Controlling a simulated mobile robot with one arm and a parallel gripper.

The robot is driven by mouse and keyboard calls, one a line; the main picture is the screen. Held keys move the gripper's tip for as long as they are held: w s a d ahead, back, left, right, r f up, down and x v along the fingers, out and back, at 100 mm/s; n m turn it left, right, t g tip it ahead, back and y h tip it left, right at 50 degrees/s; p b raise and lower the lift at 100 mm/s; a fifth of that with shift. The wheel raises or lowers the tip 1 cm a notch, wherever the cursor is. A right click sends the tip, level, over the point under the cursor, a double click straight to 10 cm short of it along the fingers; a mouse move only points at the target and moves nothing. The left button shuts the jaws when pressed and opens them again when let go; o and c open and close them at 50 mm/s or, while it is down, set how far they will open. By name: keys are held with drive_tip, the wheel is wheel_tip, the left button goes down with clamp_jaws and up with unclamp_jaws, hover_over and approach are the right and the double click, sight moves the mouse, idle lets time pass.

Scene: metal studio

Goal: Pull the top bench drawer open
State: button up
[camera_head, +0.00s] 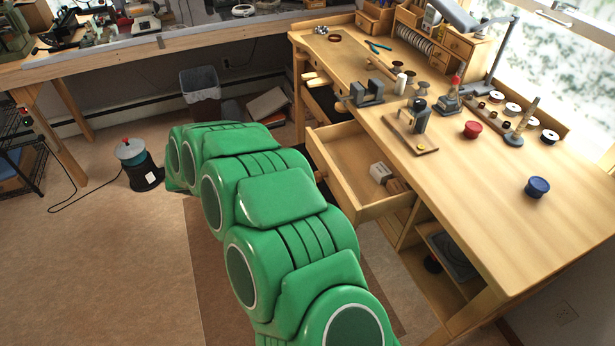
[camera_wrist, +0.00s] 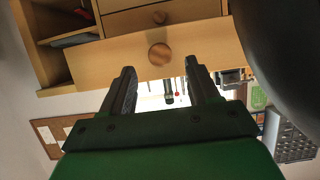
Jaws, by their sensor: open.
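The top bench drawer (camera_head: 345,152) stands pulled well out from under the bench top in the head view, its inside showing. A pale block (camera_head: 380,172) and a brown block (camera_head: 397,186) lie in it. In the wrist view, which looks upside down, the drawer's wooden front (camera_wrist: 205,42) bears a round knob (camera_wrist: 160,54). My gripper (camera_wrist: 160,74) is open, its two dark fingers pointing at this front. The knob shows between and just beyond the fingertips, with no visible grip on it. My green arm hides the gripper in the head view.
The workbench (camera_head: 480,180) carries a small vise (camera_head: 367,92), a red spool (camera_head: 472,129) and a blue spool (camera_head: 537,187). Another drawer knob (camera_wrist: 160,18) shows in the wrist view. A bin (camera_head: 200,88) stands behind. The floor at left is mostly clear.

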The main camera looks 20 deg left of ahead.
sight(316, 178)
drive_tip(key=shift+v, duration=1.45)
wheel_tip(316, 178, down, 4)
drive_tip(key=s+d+n+t+y, duration=0.1)
drive_tip(key=n+t, duration=0.3)
drive_tip(key=n, duration=0.7)
drive_tip(key=s+d+n+t+y, duration=0.2)
drive_tip(key=n+t, duration=0.1)
drive_tip(key=n, duration=0.9)
drive_tip(key=shift+m, duration=0.3)
drive_tip(key=shift+x, duration=3.8)
drive_tip(key=shift+a+r, duration=0.15)
drive_tip(key=shift+r, duration=0.05)
clamp_jaws()
